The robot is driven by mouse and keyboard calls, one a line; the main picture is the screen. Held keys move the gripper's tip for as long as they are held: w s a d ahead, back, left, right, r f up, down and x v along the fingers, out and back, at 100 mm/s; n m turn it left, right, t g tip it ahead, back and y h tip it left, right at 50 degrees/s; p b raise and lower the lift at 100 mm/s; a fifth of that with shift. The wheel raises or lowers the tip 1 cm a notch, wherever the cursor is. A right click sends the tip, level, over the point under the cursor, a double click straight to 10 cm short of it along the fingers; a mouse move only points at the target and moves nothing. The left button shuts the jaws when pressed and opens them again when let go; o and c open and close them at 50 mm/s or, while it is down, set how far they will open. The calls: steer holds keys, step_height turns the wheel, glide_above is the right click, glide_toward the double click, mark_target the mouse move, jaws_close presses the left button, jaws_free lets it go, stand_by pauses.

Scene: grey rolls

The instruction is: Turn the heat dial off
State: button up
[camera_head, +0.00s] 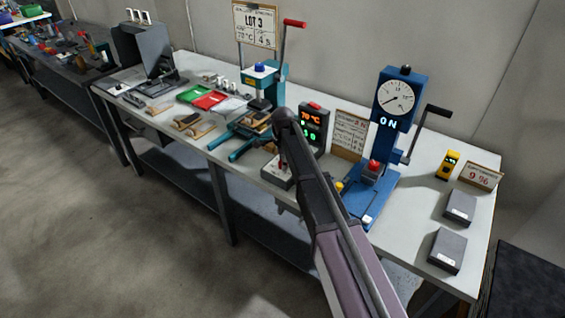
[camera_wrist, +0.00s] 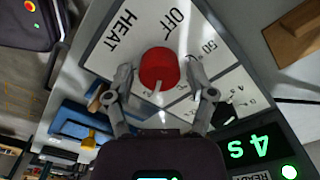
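The heat dial (camera_wrist: 159,68) is a red round knob on a white plate (camera_wrist: 115,55) marked HEAT, OFF and 50° in the wrist view. Its white pointer line faces the bottom of that view, away from OFF; the marks there are partly covered. My gripper (camera_wrist: 160,72) is open, with one finger on each side of the knob and a small gap visible beside it. I cannot tell how deep the fingertips reach. In the head view my arm hides most of the gripper and dial; a temperature display (camera_head: 311,118) beside them reads 70 °C.
A green timer readout (camera_wrist: 250,147) showing 4s is close to the right finger. A blue press (camera_head: 385,150) with a gauge, lit ON sign and crank stands right of my arm. A teal press (camera_head: 262,95) stands left. Dark blocks (camera_head: 446,250) lie at the bench's right end.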

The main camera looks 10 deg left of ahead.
steer(key=c, duration=0.6)
steer(key=shift+c, duration=0.2)
